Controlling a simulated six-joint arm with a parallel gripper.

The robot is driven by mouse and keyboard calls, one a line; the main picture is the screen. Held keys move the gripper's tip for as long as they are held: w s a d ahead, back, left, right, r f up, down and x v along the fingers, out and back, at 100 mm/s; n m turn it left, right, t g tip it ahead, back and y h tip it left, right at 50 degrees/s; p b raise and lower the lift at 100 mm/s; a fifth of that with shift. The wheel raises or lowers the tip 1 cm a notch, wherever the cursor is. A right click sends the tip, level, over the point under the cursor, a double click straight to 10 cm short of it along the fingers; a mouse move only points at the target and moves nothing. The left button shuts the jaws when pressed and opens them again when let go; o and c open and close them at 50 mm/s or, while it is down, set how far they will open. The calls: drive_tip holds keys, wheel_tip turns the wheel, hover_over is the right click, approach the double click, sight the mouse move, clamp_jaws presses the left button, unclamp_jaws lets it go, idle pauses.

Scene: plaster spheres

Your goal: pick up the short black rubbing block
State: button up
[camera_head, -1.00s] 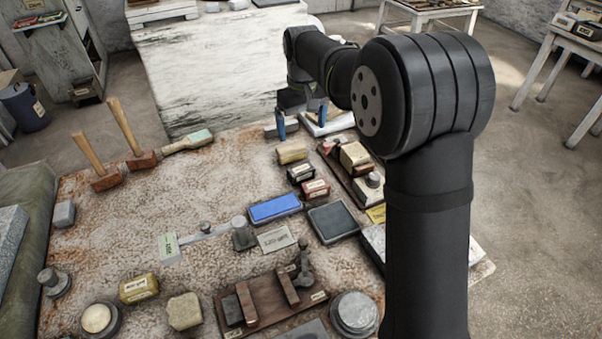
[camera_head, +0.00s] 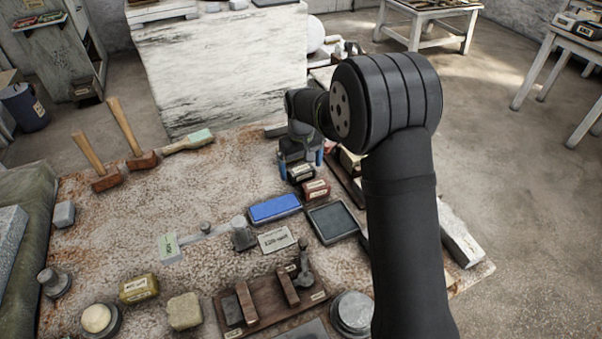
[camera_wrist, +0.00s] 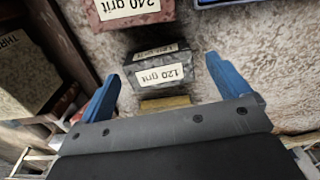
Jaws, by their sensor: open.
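The short black block (camera_head: 301,174), labelled "120 grit" in the wrist view (camera_wrist: 160,74), sits on the worn stone-like table top. My gripper (camera_head: 301,164) is over it, with its two blue fingers apart. In the wrist view my gripper (camera_wrist: 163,70) is open, with one finger on each side of the black block and visible gaps between. The block is not held. The gripper and wrist hide part of the block's far side in the head view.
A dark red "240 grit" block (camera_head: 316,189) stands close in front of the black block. A yellowish block (camera_wrist: 165,103) lies just behind it. A blue block (camera_head: 274,208) and a dark framed slab (camera_head: 333,222) lie nearer. A wooden tray is close on the right.

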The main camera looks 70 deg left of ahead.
drive_tip(key=shift+f, duration=0.95)
drive_tip(key=c, duration=1.2)
drive_tip(key=shift+r, duration=0.15)
drive_tip(key=shift+r, duration=0.6)
wheel_tip(320, 180, up, 3)
drive_tip(key=shift+f, duration=0.1)
drive_tip(key=w+d+r, duration=0.2)
drive_tip(key=w, duration=0.1)
drive_tip(key=w+d+r, duration=0.2)
drive_tip(key=d, duration=0.1)
drive_tip(key=w+d+r, duration=0.2)
drive_tip(key=w, duration=0.1)
drive_tip(key=shift+w+d+r, duration=0.35)
drive_tip(key=shift+d+r, duration=0.05)
